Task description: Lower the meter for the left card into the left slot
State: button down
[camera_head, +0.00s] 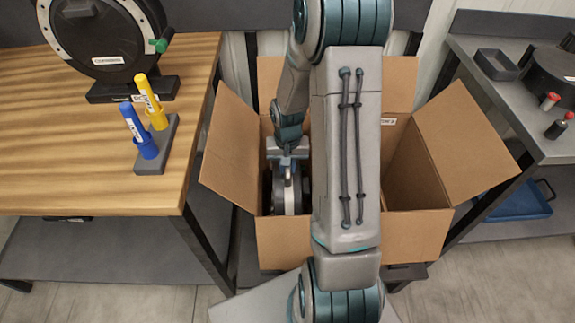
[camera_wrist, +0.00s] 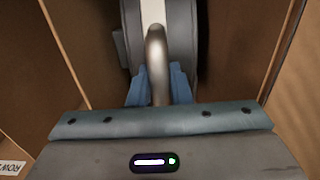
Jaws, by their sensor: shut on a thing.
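A round dark grey meter with a pale band (camera_head: 291,192) is down inside the left part of an open cardboard box (camera_head: 283,240). My gripper (camera_head: 287,168) is above it, shut on its metal handle. In the wrist view the blue fingers (camera_wrist: 160,88) close around the curved handle (camera_wrist: 156,50) of the meter (camera_wrist: 182,35), with cardboard walls on both sides. My arm hides the middle of the box and part of the meter. I cannot tell whether the meter touches the slot floor. The right part of the box (camera_head: 400,180) looks empty where it shows.
The box flaps (camera_head: 465,135) stand open. A wooden table (camera_head: 90,185) on the left bears a large dial device (camera_head: 105,45) and a stand (camera_head: 158,150) with blue and yellow markers. A grey bench (camera_head: 500,100) with a tray and small bottles stands on the right.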

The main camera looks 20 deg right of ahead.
jog(key=shift+f+b, duration=0.4)
jog(key=shift+b, duration=0.05)
dwell(0.6)
jog(key=c, duration=1.3)
grip_release()
jog(key=shift+o, duration=0.2)
jog(key=shift+s+f, duration=0.1)
jog(key=shift+f, duration=0.1)
notch_tip(320, 180, up, 12)
jog(key=p, duration=0.9)
jog(key=shift+r, duration=0.1)
jog(key=s+a+r+n+t+p, duration=0.1)
jog(key=s+a+r+n, duration=0.1)
jog(key=s+a+r, duration=0.2)
jog(key=s+a+r+n+t+p, duration=0.1)
jog(key=s+a+r, duration=0.4)
jog(key=s+r, duration=0.6)
notch_tip(320, 180, up, 8)
jog(key=shift+s+r+n+t+p, duration=0.1)
jog(key=shift+s+n+t+p, duration=0.1)
jog(key=shift+n+t+p, duration=0.4)
